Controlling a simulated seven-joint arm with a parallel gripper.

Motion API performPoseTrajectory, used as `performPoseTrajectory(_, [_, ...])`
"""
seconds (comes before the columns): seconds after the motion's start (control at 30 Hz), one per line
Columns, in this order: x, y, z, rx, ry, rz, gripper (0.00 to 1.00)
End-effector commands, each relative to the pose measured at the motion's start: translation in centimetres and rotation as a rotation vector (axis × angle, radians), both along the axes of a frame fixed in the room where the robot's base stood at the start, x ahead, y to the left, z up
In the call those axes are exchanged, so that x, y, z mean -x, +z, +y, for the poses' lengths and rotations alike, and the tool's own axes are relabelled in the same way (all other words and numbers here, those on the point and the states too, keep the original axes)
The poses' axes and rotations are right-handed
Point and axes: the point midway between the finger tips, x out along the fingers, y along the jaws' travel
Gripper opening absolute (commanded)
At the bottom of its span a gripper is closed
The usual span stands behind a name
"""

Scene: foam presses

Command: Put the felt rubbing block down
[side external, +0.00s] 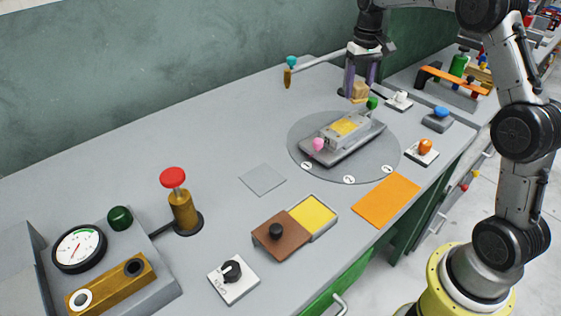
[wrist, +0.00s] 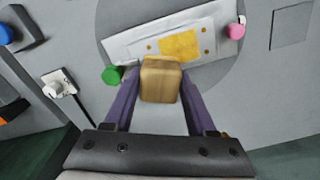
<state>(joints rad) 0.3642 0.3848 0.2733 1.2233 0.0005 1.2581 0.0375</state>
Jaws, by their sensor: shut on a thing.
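My gripper (side external: 361,84) is shut on a tan block (side external: 359,93), which I take to be the felt rubbing block. In the wrist view the block (wrist: 160,80) sits between the purple fingertips (wrist: 160,88). Its underside is hidden, so I cannot tell whether it touches anything. It is at the far end of the grey press plate (side external: 350,143), close to the green knob (side external: 372,103). The press plate carries a yellow patch (side external: 344,128) and a pink knob (side external: 318,144), and lies on a round grey disc (side external: 305,125) with numbered marks.
A flat grey square (side external: 262,180) and an orange sheet (side external: 385,200) lie on the bench. A brown lid (side external: 280,235) and yellow pad (side external: 312,214) stand nearer. A red-topped post (side external: 180,200), blue button (side external: 440,112) and orange knob (side external: 425,146) stand around. The back-left bench is clear.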

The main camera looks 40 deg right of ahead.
Motion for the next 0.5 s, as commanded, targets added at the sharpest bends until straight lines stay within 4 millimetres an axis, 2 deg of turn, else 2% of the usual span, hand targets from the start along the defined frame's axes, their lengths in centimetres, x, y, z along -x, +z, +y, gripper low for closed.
performPoseTrajectory(0.07, [0.6, -0.7, 1.3, -0.004, -0.016, 0.010, 0.04])
performPoseTrajectory(0.23, [1.6, -1.2, 6.5, -0.005, 0.016, 0.017, 0.04])
performPoseTrajectory(0.37, [3.0, -1.3, 12.0, -0.006, 0.083, 0.021, 0.04])
performPoseTrajectory(0.5, [5.5, -1.3, 18.1, -0.004, 0.184, 0.022, 0.04])
